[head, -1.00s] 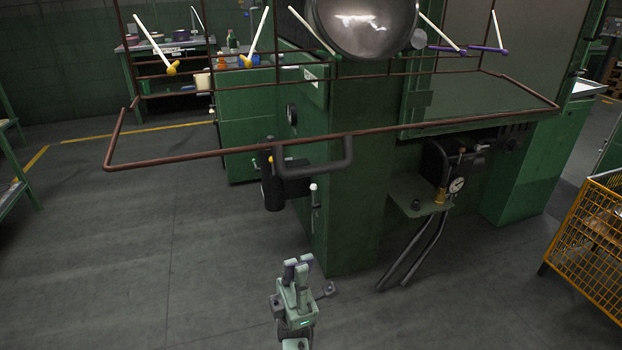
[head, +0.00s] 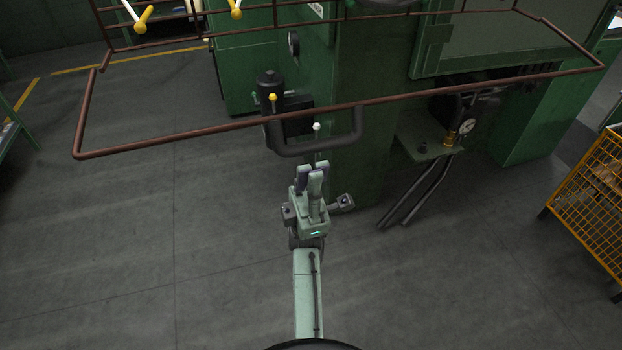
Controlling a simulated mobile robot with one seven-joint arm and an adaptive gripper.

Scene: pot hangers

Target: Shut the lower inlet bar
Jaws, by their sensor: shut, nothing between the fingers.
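A wide rust-brown bar frame (head: 200,134) juts out in front of the green machine (head: 365,170), its front rail crossing the view. A dark U-shaped bar (head: 295,152) hangs below the middle of that rail. I cannot tell for sure which of these is the lower inlet bar. My gripper (head: 311,170) points away from me, just below the U-shaped bar in the picture. Its fingers are together and hold nothing. A gap shows between the fingertips and the bar; the depth between them is unclear.
A white-knobbed lever (head: 317,127) and a yellow-knobbed one (head: 273,98) stand near a black cylinder (head: 269,82). A gauge (head: 466,126) and hoses (head: 418,192) are to the right. A yellow mesh cage (head: 590,185) stands far right.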

